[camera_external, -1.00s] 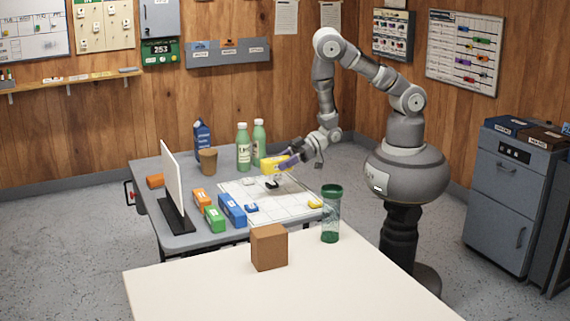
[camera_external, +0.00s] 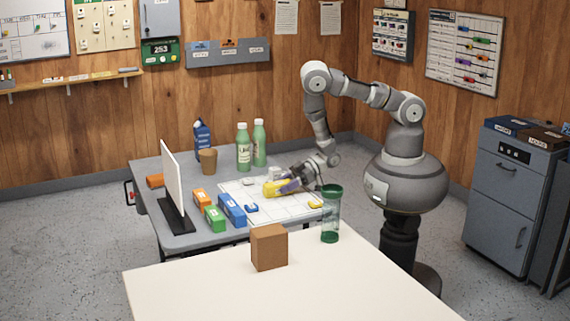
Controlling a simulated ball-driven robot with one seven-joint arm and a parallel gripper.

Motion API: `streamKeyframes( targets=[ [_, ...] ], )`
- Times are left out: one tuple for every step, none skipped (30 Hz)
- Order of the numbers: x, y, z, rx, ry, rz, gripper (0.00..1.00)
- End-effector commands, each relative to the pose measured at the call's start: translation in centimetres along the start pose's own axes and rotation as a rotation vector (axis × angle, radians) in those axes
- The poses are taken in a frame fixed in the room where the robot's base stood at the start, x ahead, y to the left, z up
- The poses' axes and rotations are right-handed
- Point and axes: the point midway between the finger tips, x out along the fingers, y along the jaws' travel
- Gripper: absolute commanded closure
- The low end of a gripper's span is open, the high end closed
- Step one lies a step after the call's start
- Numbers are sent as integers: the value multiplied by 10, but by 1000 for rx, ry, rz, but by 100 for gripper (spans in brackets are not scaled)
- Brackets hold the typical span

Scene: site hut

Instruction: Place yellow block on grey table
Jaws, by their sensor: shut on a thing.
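The yellow block (camera_external: 274,189) is at the end of my gripper (camera_external: 283,186), which is shut on it. It is low over the white gridded sheet on the grey table (camera_external: 184,241). I cannot tell whether the block touches the sheet. The fingers are small and partly hidden by the block.
Orange, green and blue boxes (camera_external: 232,209) stand left of the sheet, near a white upright panel (camera_external: 172,180). A small yellow piece (camera_external: 315,205) lies at right. A cream table (camera_external: 200,285) is in front.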

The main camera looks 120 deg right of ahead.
Motion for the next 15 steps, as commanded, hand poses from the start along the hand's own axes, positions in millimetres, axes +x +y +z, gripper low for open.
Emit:
streamKeyframes(
  targets=[
    [1,0,3,0,0,0,93],
    [1,0,2,0,0,0,46],
    [1,0,2,0,0,0,37],
    [1,0,2,0,0,0,30],
    [1,0,2,0,0,0,28],
    [1,0,1,0,0,0,28],
    [1,0,1,0,0,0,28],
    [1,0,1,0,0,0,28],
    [1,0,1,0,0,0,28],
    [1,0,1,0,0,0,28],
    [1,0,1,0,0,0,28],
    [0,0,1,0,0,0,28],
    [0,0,0,0,0,0,28],
    [0,0,-1,0,0,0,28],
    [-2,0,-4,0,-1,0,28]
  ],
)
